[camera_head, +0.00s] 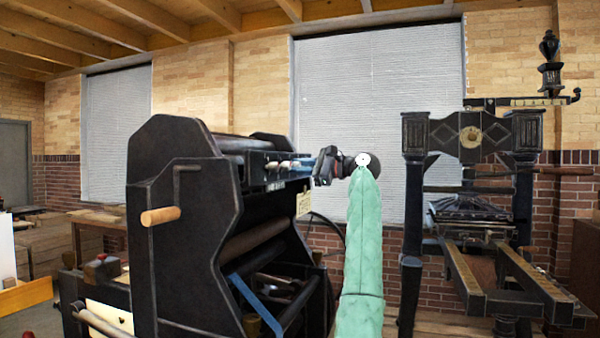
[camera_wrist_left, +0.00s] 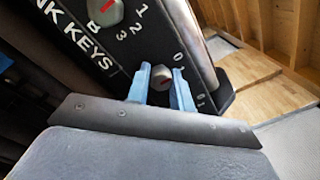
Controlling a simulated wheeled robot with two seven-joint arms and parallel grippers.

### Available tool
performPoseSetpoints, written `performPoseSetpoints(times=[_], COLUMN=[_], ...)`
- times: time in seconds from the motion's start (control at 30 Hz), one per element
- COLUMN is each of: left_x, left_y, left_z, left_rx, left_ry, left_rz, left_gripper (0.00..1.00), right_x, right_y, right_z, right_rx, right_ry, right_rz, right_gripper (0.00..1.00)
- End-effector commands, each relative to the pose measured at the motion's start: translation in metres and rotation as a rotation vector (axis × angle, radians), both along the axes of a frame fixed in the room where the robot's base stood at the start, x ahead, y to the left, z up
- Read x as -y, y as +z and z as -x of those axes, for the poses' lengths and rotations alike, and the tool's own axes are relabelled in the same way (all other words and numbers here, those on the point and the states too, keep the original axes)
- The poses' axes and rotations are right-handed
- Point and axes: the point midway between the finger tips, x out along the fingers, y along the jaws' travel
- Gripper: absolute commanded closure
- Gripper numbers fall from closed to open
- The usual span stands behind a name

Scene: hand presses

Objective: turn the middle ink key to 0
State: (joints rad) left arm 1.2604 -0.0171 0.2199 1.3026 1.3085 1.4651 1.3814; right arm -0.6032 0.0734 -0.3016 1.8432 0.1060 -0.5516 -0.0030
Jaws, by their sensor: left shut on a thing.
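The black ink key panel (camera_wrist_left: 75,55) fills the upper left of the left wrist view, with white "NK KEYS" lettering and numbers. One grey key (camera_wrist_left: 105,12) with a red mark sits beside the letter B at the top. My left gripper (camera_wrist_left: 161,76) has its blue fingers on both sides of another grey key (camera_wrist_left: 162,78), nearer the panel's end. A 0 shows just above that key; its own letter and exact setting are hidden or unclear. In the head view my left gripper (camera_head: 303,164) reaches the press's key row, where small pale keys (camera_head: 272,165) show.
The black hand press (camera_head: 180,240) carries the panel, with a wooden-handled crank (camera_head: 160,216) on its near side. A second press (camera_head: 470,145) stands at the right. My green forearm rises between them. Shuttered windows (camera_head: 380,110) and brick walls stand behind.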

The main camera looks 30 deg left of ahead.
Motion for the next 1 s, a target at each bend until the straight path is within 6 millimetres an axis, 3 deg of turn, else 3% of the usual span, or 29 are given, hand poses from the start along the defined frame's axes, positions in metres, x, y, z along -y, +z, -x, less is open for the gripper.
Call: performPoseSetpoints(times=[0.57,0.6,0.7,1.0], left_x=[0.0004,0.0004,0.0004,0.0008], left_y=[0.0004,0.0003,0.0003,0.0001], left_z=[-0.0002,-0.0003,-0.0002,-0.0002], left_rx=[0.034,0.033,0.033,0.033], left_ry=[-0.001,-0.001,-0.001,0.0], left_rz=[-0.009,-0.008,-0.008,-0.008], left_gripper=[1.0,0.74,0.56,0.56], right_x=[-0.0006,-0.0005,-0.0004,0.0003], right_y=[-0.0032,-0.0032,-0.0032,-0.0037], right_z=[0.0009,0.0008,0.0008,0.0007], right_rx=[0.0,0.0,0.0,-0.001], right_ry=[0.001,0.001,0.0,-0.001], right_rz=[-0.001,-0.001,0.0,0.0], right_gripper=[0.46,0.46,0.46,0.46])
